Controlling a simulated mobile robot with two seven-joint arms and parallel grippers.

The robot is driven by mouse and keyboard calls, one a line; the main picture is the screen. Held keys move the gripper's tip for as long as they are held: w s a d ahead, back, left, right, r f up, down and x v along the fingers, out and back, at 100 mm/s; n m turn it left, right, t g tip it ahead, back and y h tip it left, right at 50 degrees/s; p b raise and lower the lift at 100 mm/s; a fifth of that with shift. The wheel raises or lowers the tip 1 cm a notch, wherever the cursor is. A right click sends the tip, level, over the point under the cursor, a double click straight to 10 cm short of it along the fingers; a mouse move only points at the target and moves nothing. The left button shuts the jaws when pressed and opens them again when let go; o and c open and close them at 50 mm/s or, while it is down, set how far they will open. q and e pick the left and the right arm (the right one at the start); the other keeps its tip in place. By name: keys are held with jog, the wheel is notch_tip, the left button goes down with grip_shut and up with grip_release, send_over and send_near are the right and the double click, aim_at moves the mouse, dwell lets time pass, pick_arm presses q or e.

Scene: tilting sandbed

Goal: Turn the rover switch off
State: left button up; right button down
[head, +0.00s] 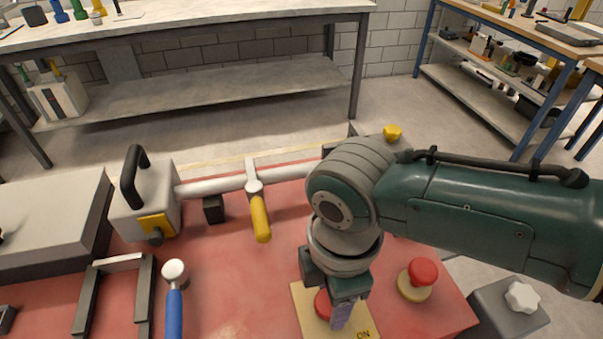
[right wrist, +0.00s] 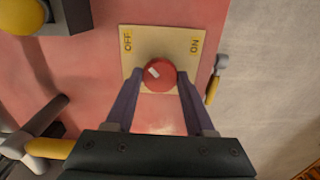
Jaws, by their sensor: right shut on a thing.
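The rover switch is a round red knob (right wrist: 158,77) on a tan plate (right wrist: 185,72) marked OFF on the left and ON on the right in the right wrist view. A short white mark on the knob sits at its upper left, towards OFF. In the head view, the knob (head: 322,303) is partly hidden by my right gripper (head: 338,314). In the right wrist view, my right gripper (right wrist: 158,90) has its purple fingers shut on the knob, one on each side. My left gripper is not in view.
A red button (head: 422,271) stands right of the plate on the red panel (head: 235,295). A pale bar with a yellow-handled lever (head: 260,215) lies behind. A blue-handled lever (head: 174,305) and a grey box (head: 145,203) with a black handle are left.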

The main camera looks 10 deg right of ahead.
jog(key=shift+n, duration=0.3)
jog(key=shift+c, duration=1.3)
grip_release()
jog(key=shift+r, duration=0.45)
notch_tip(320, 180, up, 9)
jog(key=p, duration=0.3)
jog(key=shift+a, duration=0.1)
